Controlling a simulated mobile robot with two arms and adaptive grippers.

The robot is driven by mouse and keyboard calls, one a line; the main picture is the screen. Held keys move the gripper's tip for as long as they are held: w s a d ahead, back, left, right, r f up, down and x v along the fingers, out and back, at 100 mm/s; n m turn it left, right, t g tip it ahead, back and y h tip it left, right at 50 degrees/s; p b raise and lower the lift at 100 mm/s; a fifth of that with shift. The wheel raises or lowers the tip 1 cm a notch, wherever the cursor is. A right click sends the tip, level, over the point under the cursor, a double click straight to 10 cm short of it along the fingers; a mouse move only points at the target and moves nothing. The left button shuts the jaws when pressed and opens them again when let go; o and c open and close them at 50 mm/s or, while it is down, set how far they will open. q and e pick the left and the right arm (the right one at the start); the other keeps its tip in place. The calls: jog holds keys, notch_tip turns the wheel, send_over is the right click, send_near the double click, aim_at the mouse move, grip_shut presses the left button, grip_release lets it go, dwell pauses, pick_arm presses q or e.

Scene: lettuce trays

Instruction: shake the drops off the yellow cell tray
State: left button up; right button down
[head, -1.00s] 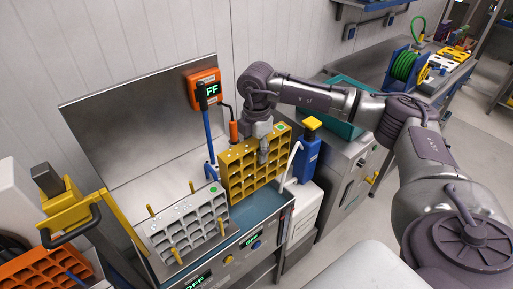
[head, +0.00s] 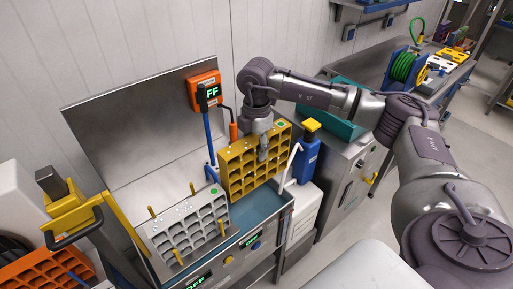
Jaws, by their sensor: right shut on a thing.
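The yellow cell tray (head: 240,172) is held up on edge, its cell openings facing me, above the right part of the sink-like basin (head: 266,209). It has a green dot at its upper right corner, and small pale specks show along its top edge. My right gripper (head: 264,152) is shut on the tray near its upper right side, reaching down from above. My left gripper is not in view.
A grey cell tray (head: 188,232) with wet-looking specks sits between yellow pegs left of the yellow tray. A blue-handled brush or wand (head: 208,135) stands behind. A blue bottle with a yellow cap (head: 307,155) stands close on the right. An orange tray (head: 45,268) is at lower left.

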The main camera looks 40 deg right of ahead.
notch_tip(320, 180, down, 4)
jog(key=shift+w+f+b, duration=0.1)
jog(key=shift+f+b, duration=0.05)
jog(key=shift+b, duration=0.85)
notch_tip(320, 180, up, 6)
jog(key=p, duration=0.4)
notch_tip(320, 180, down, 5)
jog(key=b, duration=0.4)
jog(key=shift+f, duration=0.55)
notch_tip(320, 180, up, 6)
jog(key=p, duration=0.4)
jog(key=shift+r, duration=0.15)
notch_tip(320, 180, down, 6)
jog(key=b, duration=0.5)
jog(key=shift+f, duration=0.2)
jog(key=shift+w+d+r, duration=0.1)
jog(key=shift+w+r, duration=0.05)
jog(key=shift+r, duration=0.05)
pick_arm(q)
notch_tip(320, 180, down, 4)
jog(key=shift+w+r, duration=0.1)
jog(key=shift+p, duration=0.3)
pick_arm(e)
jog(key=shift+r, duration=0.2)
